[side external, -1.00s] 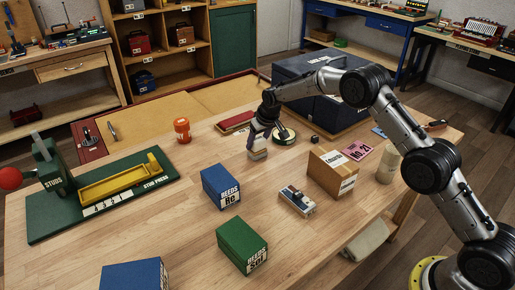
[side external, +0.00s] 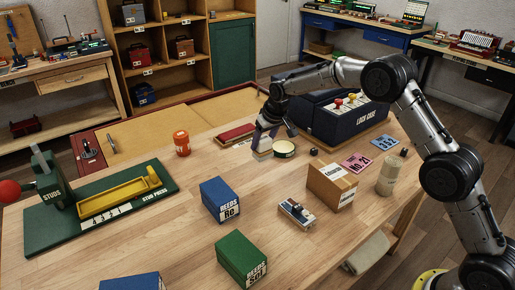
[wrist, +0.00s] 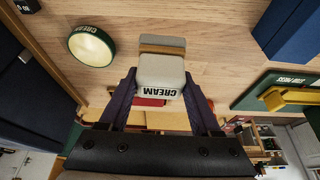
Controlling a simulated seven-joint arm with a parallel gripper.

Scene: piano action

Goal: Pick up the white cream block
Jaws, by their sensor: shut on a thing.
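I cannot tell how far the block is above the table.
A round green-rimmed tin (side external: 284,149) is close to the block's right. The red flat case (side external: 236,134) lies behind it, and the dark blue lock case (side external: 348,118) stands back right. The blue reeds box (side external: 221,199) is in front.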

